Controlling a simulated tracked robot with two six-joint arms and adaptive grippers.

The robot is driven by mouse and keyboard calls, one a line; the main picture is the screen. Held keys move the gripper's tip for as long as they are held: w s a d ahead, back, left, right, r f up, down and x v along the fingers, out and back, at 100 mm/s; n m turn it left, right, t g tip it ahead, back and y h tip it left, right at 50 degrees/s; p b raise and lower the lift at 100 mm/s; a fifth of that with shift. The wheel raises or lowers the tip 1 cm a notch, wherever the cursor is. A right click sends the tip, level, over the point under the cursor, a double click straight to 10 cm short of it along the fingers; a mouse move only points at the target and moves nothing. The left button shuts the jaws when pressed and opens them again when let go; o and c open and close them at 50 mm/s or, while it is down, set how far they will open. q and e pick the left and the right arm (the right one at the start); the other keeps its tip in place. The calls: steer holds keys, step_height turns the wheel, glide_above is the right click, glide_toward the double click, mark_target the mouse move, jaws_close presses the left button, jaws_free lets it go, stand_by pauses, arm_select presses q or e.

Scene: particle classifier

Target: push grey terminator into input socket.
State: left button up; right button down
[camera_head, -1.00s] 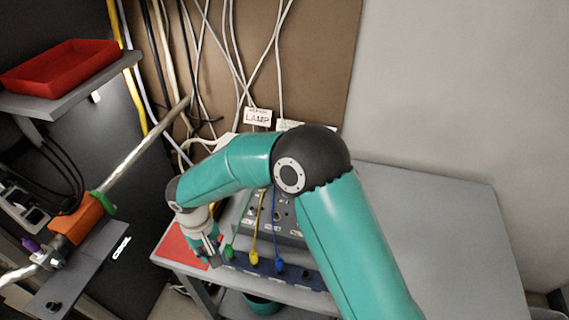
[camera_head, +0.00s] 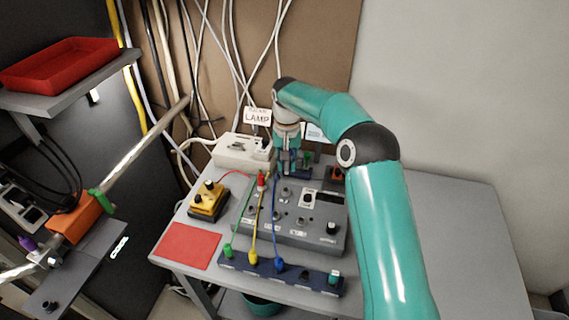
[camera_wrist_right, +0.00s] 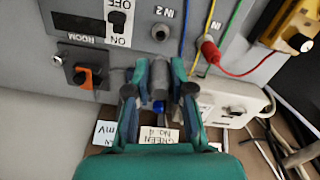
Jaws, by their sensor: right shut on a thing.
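My right gripper (camera_head: 287,172) reaches down over the back of the grey control box (camera_head: 300,236). In the right wrist view the right gripper (camera_wrist_right: 159,68) is shut on a small grey piece (camera_wrist_right: 158,76), which seems to be the grey terminator; the fingers hide most of it. A round socket (camera_wrist_right: 159,32) marked IN 2 lies just beyond the fingertips, apparently empty and apart from the piece. A red plug (camera_wrist_right: 208,52) with a red lead sits on the same panel, to the right of that socket. My left gripper is not in view.
A yellow box (camera_head: 208,203) and a white lamp box (camera_head: 240,152) stand beside the control box. Green, yellow and blue leads run to a blue strip (camera_head: 300,275) in front. The red mat (camera_head: 188,246) is bare. The table's right part (camera_head: 470,235) is clear.

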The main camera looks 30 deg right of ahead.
mark_target(286, 174)
steer(key=shift+a, duration=0.1)
steer(key=shift+f+b, duration=1.8)
steer(key=shift+f, duration=1.05)
steer(key=shift+p, duration=0.35)
steer(key=shift+s+f+b, duration=0.1)
steer(key=shift+f+b, duration=0.85)
steer(key=shift+f, duration=0.6)
steer(key=c, duration=1)
jaws_free()
steer(key=shift+o, duration=0.3)
steer(key=shift+r, duration=0.1)
step_height(286, 174, up, 12)
steer(key=shift+f, duration=0.1)
